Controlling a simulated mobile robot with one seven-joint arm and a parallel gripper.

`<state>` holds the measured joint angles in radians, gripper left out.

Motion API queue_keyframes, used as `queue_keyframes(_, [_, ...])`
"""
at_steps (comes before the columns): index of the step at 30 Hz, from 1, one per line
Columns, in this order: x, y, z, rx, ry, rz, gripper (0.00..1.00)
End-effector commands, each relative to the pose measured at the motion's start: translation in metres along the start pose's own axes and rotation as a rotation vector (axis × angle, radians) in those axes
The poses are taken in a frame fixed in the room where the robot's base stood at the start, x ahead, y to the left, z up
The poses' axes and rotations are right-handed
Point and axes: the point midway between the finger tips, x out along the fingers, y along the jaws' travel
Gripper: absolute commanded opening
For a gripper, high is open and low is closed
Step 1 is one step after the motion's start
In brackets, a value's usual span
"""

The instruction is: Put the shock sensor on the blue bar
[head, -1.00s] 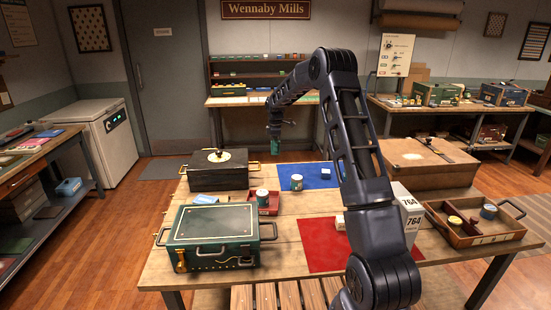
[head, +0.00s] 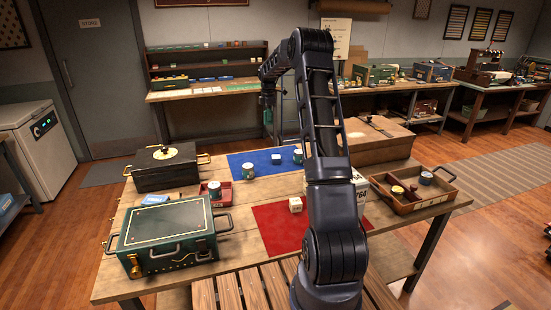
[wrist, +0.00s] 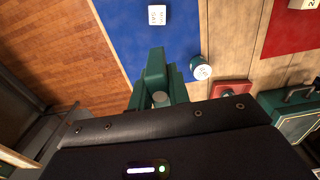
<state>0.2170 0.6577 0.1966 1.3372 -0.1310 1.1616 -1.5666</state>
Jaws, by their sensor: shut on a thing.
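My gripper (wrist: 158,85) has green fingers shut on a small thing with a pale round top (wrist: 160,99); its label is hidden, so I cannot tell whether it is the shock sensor. In the head view my gripper (head: 267,107) hangs beyond the table's far edge, small and partly hidden. The only large blue surface is a flat blue mat (head: 238,160) on the table, also in the wrist view (wrist: 125,30); I see no separate bar. On it are a white-topped cube (wrist: 157,15) and a labelled canister (wrist: 201,70) at its edge. Another canister (head: 297,156) stands farther right.
A red mat (head: 270,225) bears a pale cube (head: 295,204). A green case (head: 165,235), a black case (head: 165,170) and a red tray (head: 222,200) stand left. A brown box (head: 375,140) and a wooden tray (head: 412,205) stand right.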

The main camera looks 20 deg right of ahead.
Motion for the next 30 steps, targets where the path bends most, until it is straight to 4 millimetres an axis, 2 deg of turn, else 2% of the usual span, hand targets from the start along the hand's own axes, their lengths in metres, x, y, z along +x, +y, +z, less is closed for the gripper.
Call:
queue_keyframes(1, [-0.002, -0.001, 0.013, -0.001, 0.0, 0.0, 0.0])
queue_keyframes(4, [-0.004, -0.002, 0.03, -0.007, 0.001, 0.0, 0.0])
queue_keyframes(7, [-0.004, -0.002, 0.038, -0.012, 0.001, -0.001, 0.0])
queue_keyframes(10, [0.007, -0.003, 0.04, -0.013, 0.001, -0.002, 0.0])
queue_keyframes(24, [0.107, -0.003, 0.039, -0.013, 0.001, -0.003, 0.0])
queue_keyframes(30, [0.141, -0.003, 0.039, -0.014, 0.001, -0.002, 0.0])
